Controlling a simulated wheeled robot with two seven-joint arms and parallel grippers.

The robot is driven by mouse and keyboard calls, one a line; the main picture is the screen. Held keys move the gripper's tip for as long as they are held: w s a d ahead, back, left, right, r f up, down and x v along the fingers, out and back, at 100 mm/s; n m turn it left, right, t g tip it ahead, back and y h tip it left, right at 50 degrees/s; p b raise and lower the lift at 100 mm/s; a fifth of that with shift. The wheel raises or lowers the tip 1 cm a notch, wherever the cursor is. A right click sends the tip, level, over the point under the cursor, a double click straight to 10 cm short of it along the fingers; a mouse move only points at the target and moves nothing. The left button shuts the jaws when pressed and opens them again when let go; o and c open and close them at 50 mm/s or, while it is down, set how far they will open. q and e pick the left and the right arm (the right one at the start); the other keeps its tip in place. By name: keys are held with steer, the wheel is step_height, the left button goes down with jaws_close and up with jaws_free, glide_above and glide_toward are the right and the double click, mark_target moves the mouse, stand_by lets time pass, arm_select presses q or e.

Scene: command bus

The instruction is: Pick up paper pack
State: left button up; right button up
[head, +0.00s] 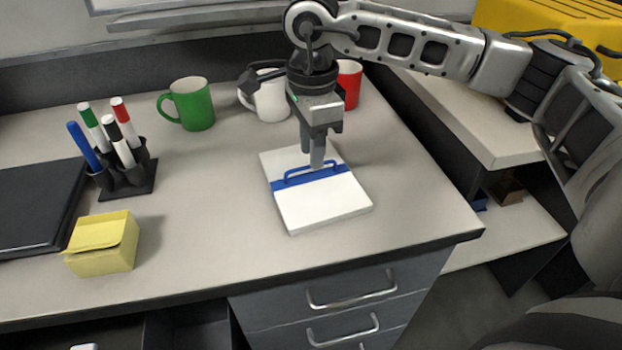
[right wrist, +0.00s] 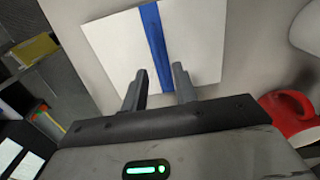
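The paper pack (head: 325,207) is a flat white block with a blue band and a raised blue handle (head: 300,173). It lies on the desk in the head view. In the right wrist view the pack (right wrist: 110,45) and its blue band show beyond the fingers. My right gripper (head: 317,163) points down over the pack, its fingertips at or just above the handle. In the right wrist view its two fingers (right wrist: 160,76) stand apart with a gap between them. I cannot tell whether they touch the handle. My left gripper is not in view.
Green (head: 192,104), white (head: 270,100) and red (head: 348,84) mugs stand behind the pack. A marker holder (head: 128,178), a yellow note block (head: 103,243) and a black folder (head: 38,207) are at left. The desk (head: 200,235) is bare left of the pack.

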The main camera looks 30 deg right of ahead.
mark_target(311, 174)
steer(key=shift+f, duration=1.55)
jaws_close()
steer(key=shift+r, duration=0.1)
steer(key=shift+a+r, duration=0.1)
